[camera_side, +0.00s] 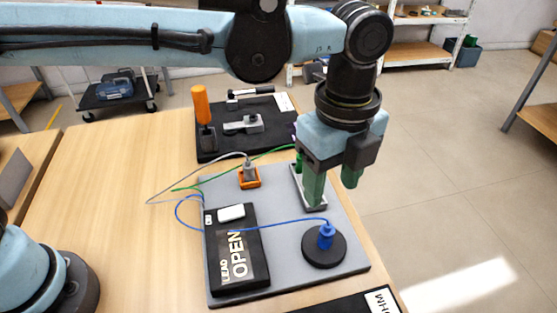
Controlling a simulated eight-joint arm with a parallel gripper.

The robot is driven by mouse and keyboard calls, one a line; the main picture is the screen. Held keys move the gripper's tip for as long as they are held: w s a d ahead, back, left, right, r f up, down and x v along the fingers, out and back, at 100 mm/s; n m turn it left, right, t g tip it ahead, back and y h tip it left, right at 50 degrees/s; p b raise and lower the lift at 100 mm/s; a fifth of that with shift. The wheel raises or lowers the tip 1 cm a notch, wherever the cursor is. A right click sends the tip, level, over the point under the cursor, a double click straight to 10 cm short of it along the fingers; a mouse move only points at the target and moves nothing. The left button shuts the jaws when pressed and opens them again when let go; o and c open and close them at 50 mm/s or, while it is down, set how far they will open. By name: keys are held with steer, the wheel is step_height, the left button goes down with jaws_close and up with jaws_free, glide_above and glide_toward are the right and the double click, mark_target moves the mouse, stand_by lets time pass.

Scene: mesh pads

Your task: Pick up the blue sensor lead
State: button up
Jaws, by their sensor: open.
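The blue sensor lead (326,236) has its plug standing upright on a round black base (324,258) at the right front of the grey board (290,283). Its thin blue cable runs left to a black box marked "LEAD OPEN" (224,278) and loops past its left side. My gripper (331,192) points down with its two green fingers apart. It is behind the blue plug and higher in the picture, over the narrow metal plate on the board. Nothing shows between the fingers; the left finger hides part of the plate.
A grey lead stands in an orange holder (249,180) at the back of the board. A green cable runs toward the metal plate (316,203). Behind lies a black mat (213,151) with an orange-handled tool (201,106) and a metal clamp (244,124). The left table area is clear.

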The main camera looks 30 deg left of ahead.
mark_target(328, 226)
step_height(328, 226, down, 7)
steer(key=shift+d+r, duration=0.1)
steer(key=shift+w+d+f, duration=0.1)
steer(key=shift+d+f, duration=0.05)
steer(key=shift+f, duration=1.2)
steer(key=shift+d+f, duration=0.1)
steer(key=shift+f, duration=1.2)
steer(key=shift+c, duration=0.4)
steer(key=c, duration=0.9)
